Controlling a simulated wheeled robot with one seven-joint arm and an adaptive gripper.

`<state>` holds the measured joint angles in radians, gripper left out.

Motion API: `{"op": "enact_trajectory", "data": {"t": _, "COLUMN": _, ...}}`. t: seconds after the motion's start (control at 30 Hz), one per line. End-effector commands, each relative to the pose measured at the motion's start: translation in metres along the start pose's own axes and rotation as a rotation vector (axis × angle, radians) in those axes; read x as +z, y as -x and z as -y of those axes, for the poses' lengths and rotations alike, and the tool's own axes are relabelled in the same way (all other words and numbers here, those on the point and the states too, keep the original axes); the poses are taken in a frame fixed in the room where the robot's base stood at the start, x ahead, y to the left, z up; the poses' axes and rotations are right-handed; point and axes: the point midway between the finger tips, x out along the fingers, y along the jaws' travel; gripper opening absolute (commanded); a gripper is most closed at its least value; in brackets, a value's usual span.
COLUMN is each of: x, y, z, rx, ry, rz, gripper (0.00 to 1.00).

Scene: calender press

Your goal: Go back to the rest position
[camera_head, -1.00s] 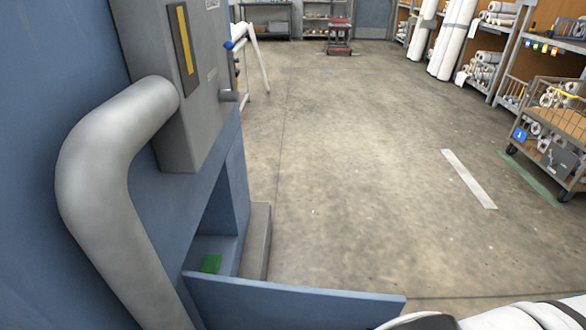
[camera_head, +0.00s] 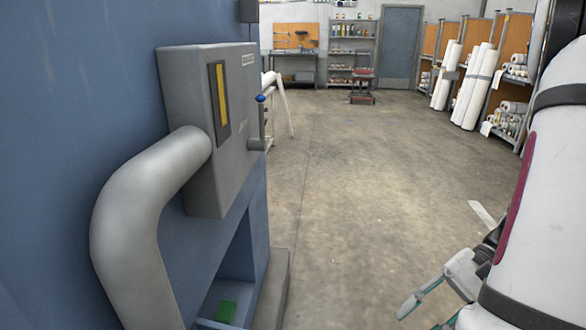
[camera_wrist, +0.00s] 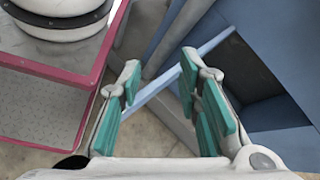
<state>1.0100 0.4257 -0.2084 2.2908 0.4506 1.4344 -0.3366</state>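A light blue flap edge (camera_wrist: 212,42) runs behind the fingers in the wrist view. The blue machine's opening (camera_wrist: 256,72) lies to the right of the fingers. I cannot tell how close the fingers are to the flap.
The blue machine (camera_head: 80,90) fills the left, with a grey control box (camera_head: 205,160) and a thick grey pipe (camera_head: 135,215) sticking out. A green piece (camera_head: 226,312) lies in its lower opening. The concrete floor (camera_head: 370,180) is clear ahead. Shelves with white rolls (camera_head: 475,85) line the right.

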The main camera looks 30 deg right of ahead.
Motion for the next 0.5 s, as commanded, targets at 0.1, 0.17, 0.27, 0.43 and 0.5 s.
{"op": "enact_trajectory", "data": {"t": 0.1, "x": 0.029, "y": -0.008, "z": 0.021, "rx": 0.154, "ry": 0.118, "rz": -0.042, "gripper": 0.31}}
{"op": "enact_trajectory", "data": {"t": 0.17, "x": 0.042, "y": -0.013, "z": 0.029, "rx": 0.226, "ry": 0.175, "rz": -0.067, "gripper": 0.31}}
{"op": "enact_trajectory", "data": {"t": 0.27, "x": 0.064, "y": -0.021, "z": 0.038, "rx": 0.341, "ry": 0.272, "rz": -0.108, "gripper": 0.31}}
{"op": "enact_trajectory", "data": {"t": 0.43, "x": 0.099, "y": -0.034, "z": 0.046, "rx": 0.520, "ry": 0.448, "rz": -0.193, "gripper": 0.31}}
{"op": "enact_trajectory", "data": {"t": 0.5, "x": 0.112, "y": -0.039, "z": 0.047, "rx": 0.586, "ry": 0.523, "rz": -0.233, "gripper": 0.31}}
